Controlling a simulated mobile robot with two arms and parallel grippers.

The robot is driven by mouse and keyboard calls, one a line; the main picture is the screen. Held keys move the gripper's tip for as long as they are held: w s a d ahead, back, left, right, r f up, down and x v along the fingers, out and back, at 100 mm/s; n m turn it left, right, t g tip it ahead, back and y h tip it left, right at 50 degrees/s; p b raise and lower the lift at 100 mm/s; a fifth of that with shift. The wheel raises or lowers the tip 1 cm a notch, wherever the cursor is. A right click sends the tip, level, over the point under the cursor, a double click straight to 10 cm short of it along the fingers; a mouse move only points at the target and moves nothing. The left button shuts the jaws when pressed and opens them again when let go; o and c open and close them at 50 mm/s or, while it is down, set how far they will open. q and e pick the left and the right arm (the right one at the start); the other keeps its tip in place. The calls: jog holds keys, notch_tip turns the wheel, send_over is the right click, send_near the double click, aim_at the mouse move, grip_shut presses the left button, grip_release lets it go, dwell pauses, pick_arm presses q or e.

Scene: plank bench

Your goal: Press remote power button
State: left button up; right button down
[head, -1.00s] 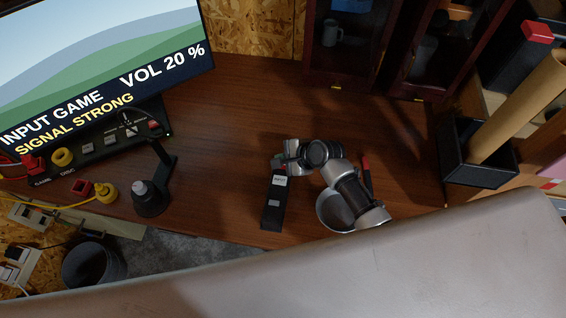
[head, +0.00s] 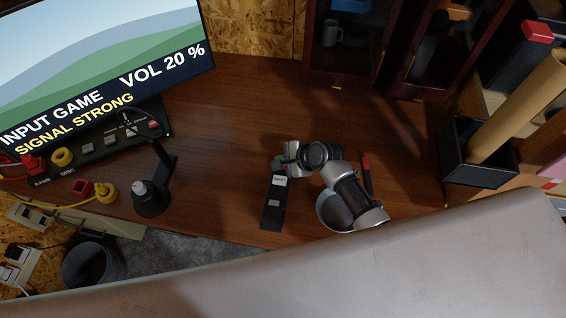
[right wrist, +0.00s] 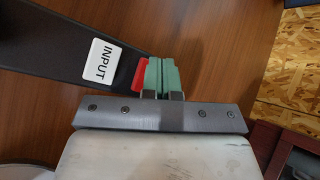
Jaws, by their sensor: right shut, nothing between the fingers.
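The black remote (head: 271,212) lies on the wooden bench, with a white INPUT label near its far end. In the right wrist view the remote (right wrist: 40,45) runs in from the upper left, and its INPUT button (right wrist: 100,62) is plain. A red button (right wrist: 139,73) sits at the remote's end, partly hidden by my right gripper. My right gripper (right wrist: 160,68) is shut and empty, its green fingertips right beside or over the red button; I cannot tell whether they touch it. In the head view my right gripper (head: 279,162) is at the remote's far end. My left gripper is not in view.
A screen (head: 100,65) at upper left reads INPUT GAME, VOL 20 %, SIGNAL STRONG. A black switch panel (head: 100,145) and a black stand (head: 151,198) are at left. A red-tipped pen-like thing (head: 366,165) lies right of my arm. The bench's middle back is clear.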

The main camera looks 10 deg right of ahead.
jog(key=shift+f, duration=0.5)
jog(key=shift+r, duration=0.1)
dwell(0.5)
jog(key=shift+r+p, duration=0.8)
jog(key=shift+p, duration=0.15)
notch_tip(320, 180, up, 5)
jog(key=p, duration=0.5)
jog(key=shift+r+p, duration=0.1)
jog(key=shift+p, duration=0.3)
jog(key=shift+s, duration=0.1)
